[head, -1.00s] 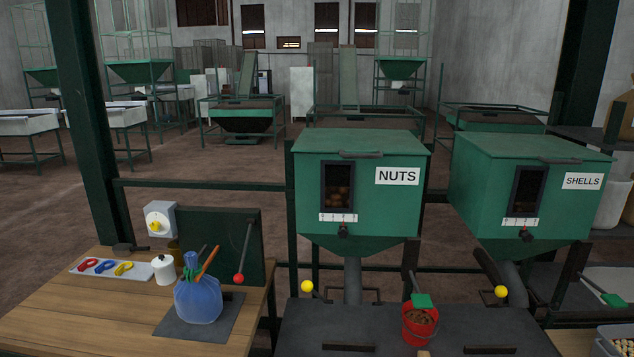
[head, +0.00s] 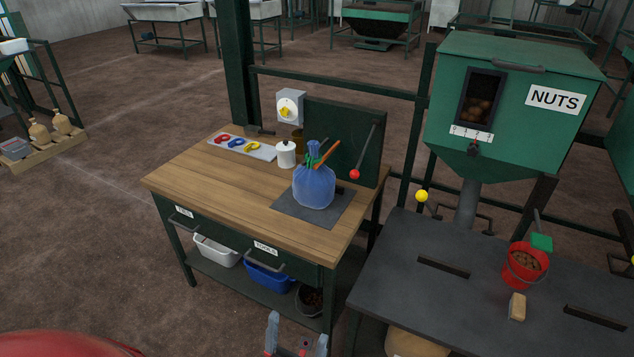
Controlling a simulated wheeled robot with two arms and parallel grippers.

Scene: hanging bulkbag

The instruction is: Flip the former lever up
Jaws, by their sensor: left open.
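A lever with a dark rod and a red ball knob (head: 355,174) is on the dark green upright panel (head: 330,128) at the back of the wooden bench (head: 215,190). The rod slants down, with the knob at its lower end. A tied blue bag (head: 314,187) stands on a dark mat just in front and left of the knob, with an orange stick and a green piece at its neck. My left gripper (head: 297,330) is at the bottom edge, low in front of the bench, open and apart from the lever. My right gripper is out of view.
A dark table (head: 400,290) with a red bucket (head: 524,265) stands right, below the NUTS hopper (head: 520,100). The bench's front left is clear.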

